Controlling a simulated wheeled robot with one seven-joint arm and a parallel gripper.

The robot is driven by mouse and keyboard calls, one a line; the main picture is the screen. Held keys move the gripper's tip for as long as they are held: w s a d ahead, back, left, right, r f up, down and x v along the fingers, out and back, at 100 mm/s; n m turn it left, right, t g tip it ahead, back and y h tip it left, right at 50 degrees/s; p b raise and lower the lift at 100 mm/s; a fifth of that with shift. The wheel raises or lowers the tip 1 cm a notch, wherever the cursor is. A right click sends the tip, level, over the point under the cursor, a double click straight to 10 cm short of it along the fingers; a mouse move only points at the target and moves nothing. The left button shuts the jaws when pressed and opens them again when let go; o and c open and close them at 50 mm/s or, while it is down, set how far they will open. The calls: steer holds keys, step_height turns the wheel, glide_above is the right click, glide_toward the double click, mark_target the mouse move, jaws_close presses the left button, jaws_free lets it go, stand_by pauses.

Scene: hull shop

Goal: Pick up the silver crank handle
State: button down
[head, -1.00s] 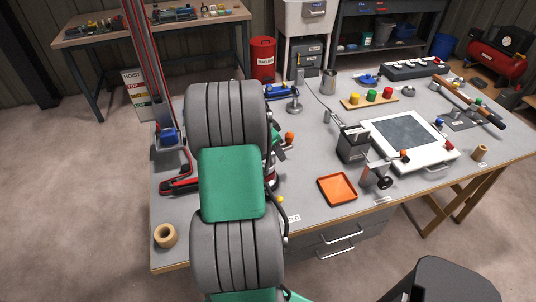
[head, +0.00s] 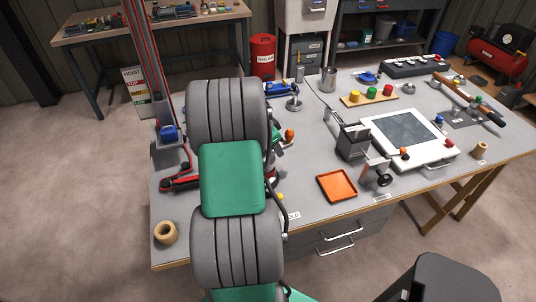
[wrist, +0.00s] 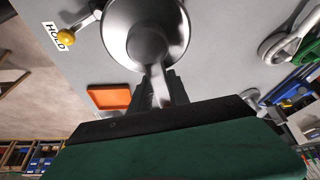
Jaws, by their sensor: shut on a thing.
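The silver crank handle (wrist: 150,30) shows in the wrist view as a round, shiny metal body at the top middle, with a narrow silver bar running down from it. My gripper (wrist: 161,88) has its dark fingers closed on that bar. The round part stands out beyond the fingertips. I cannot tell whether the handle touches the grey bench top behind it. In the head view my own arm hides the gripper and the handle.
An orange tray (head: 337,186) lies near the bench's front edge. A yellow ball (wrist: 66,38) shows beside a HOLD label. A tan ring (head: 166,232) is at the front left corner. A black box (head: 353,142) and white panel (head: 410,138) stand to the right.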

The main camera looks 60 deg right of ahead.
steer(key=shift+r, duration=0.1)
stand_by(0.4)
steer(key=shift+d+r, duration=0.1)
steer(key=shift+r, duration=0.05)
step_height(320, 180, up, 2)
steer(key=shift+r+b, duration=0.15)
steer(key=shift+b, duration=0.55)
steer(key=s+a+r+b, duration=0.3)
steer(key=s+a+r, duration=0.4)
steer(key=a+r, duration=0.3)
steer(key=shift+s+a, duration=0.4)
steer(key=shift+a, duration=0.5)
steer(key=shift+r, duration=0.1)
